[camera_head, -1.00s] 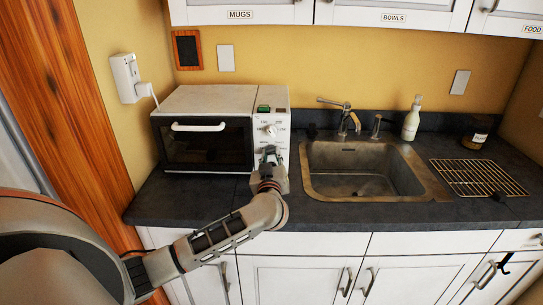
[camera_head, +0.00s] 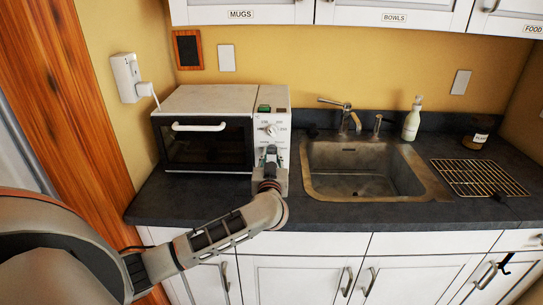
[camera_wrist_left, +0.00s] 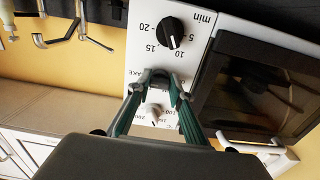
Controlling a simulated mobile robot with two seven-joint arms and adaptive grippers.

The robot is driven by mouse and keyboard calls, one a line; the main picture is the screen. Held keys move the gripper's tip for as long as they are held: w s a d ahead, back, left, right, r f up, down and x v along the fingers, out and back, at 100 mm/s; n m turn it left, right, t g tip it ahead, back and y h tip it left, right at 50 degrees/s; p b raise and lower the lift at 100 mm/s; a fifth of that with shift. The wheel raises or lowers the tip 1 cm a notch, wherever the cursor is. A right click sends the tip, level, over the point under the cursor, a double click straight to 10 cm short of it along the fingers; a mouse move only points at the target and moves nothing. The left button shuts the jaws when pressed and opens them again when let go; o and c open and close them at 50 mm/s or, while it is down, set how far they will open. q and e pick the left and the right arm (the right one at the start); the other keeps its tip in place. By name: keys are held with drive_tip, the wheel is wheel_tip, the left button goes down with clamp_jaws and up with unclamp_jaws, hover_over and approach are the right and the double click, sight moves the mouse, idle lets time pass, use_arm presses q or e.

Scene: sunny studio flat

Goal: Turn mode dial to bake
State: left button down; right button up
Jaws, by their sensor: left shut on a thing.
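The white toaster oven (camera_head: 210,98) stands on the counter with its control panel on the right. My left gripper (camera_head: 270,153) is at the middle of that panel. In the left wrist view, upside down, the left gripper's fingertips (camera_wrist_left: 164,80) are shut around the mode dial, which they mostly hide. Part of a printed label ending in "AKE" shows beside them. The dial's pointer direction cannot be made out. A pale upper knob (camera_wrist_left: 155,113) and a black minute timer knob (camera_wrist_left: 171,33) lie on either side of the gripper. My right gripper is not in view.
The oven door (camera_head: 205,147) with its white handle is closed, left of the panel. A sink (camera_head: 360,170) with a faucet (camera_head: 346,118) is to the right. A soap bottle (camera_head: 412,119) and wire rack (camera_head: 478,177) stand farther right. The dark counter front is mostly clear.

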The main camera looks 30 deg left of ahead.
use_arm(q)
drive_tip(key=c, duration=1.8)
unclamp_jaws()
drive_tip(key=v, duration=1.2)
drive_tip(key=shift+s, duration=0.1)
